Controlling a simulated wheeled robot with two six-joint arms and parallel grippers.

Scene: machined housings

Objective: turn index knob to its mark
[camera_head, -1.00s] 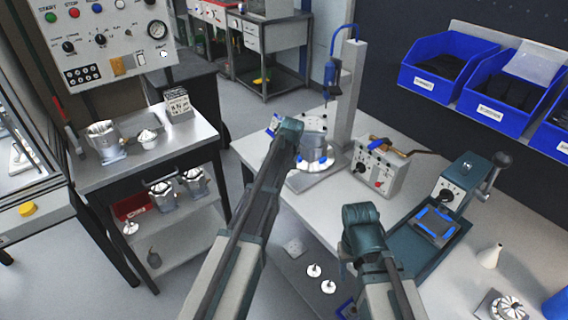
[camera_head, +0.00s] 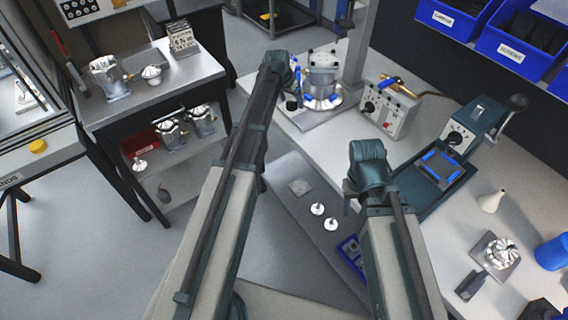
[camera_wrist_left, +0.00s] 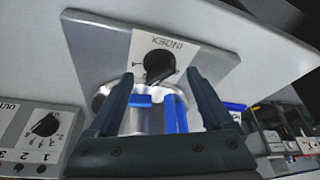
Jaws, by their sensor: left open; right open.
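The index knob (camera_wrist_left: 158,65) is black and round, on a pale panel lettered INDEX on the grey fixture plate (camera_wrist_left: 95,42); the lettering appears upside down in the left wrist view. In the head view the knob (camera_head: 291,104) is a small dark cylinder at the plate's near left corner. My left gripper (camera_wrist_left: 163,88) is open, its two fingers reaching toward the knob with a gap between them; I cannot tell whether the knob is between the tips. In the head view my left gripper (camera_head: 298,90) is beside the fixture. My right gripper (camera_head: 348,200) is open over the bench's front edge.
A clamped metal housing (camera_head: 322,82) with blue pads stands on the fixture close to my left gripper. A control box (camera_head: 388,108) with its own black knob is right of it. A teal fixture (camera_head: 440,165) with a lever stands further right.

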